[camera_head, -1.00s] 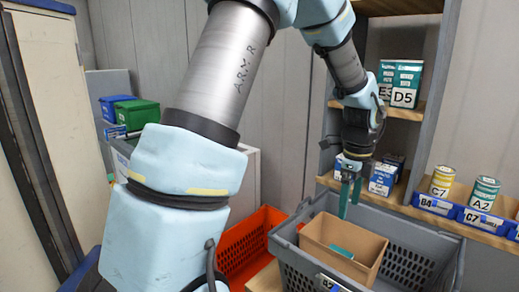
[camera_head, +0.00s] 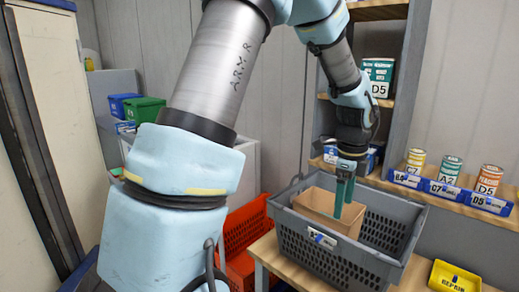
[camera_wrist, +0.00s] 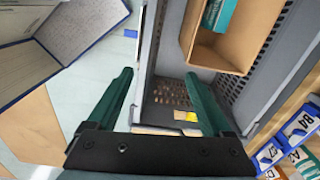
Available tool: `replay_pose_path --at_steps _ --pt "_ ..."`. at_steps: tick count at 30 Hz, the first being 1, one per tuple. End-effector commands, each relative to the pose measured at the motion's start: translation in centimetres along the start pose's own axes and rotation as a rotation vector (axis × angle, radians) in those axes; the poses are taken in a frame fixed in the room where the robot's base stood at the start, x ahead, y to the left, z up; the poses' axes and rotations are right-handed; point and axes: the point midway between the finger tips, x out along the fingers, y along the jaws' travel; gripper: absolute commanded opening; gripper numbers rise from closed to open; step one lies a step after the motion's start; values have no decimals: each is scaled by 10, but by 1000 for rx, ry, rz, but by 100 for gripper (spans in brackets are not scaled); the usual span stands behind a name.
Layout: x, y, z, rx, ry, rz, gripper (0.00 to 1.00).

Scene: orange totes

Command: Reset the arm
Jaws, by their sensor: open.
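My arm, with silver and pale blue links, reaches across the head view and bends down over a grey tote (camera_head: 335,262). My gripper (camera_head: 341,212) has two dark green fingers pointing down at the cardboard box (camera_head: 313,202) in that tote. In the wrist view my gripper (camera_wrist: 160,80) shows its fingers spread apart, with nothing between them. The cardboard box (camera_wrist: 215,58) lies above and right of the fingers there, with a teal item (camera_wrist: 219,14) in it. The head view does not show that item.
The grey tote stands on a wooden table (camera_head: 268,252). An orange tote (camera_head: 240,232) is left of it. A shelf at right holds cans (camera_head: 449,168) above blue label bins (camera_head: 443,190). A yellow bin (camera_head: 454,277) is at lower right. An upright post (camera_head: 407,90) stands behind.

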Motion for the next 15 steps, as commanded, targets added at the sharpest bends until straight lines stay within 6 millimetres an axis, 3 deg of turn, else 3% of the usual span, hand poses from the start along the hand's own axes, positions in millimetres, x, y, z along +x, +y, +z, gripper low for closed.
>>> replay_pose_path --at_steps 8,15 --pt "15 21 39 -280 -3 -15 84" --pt "34 59 89 -703 -2 -41 84"
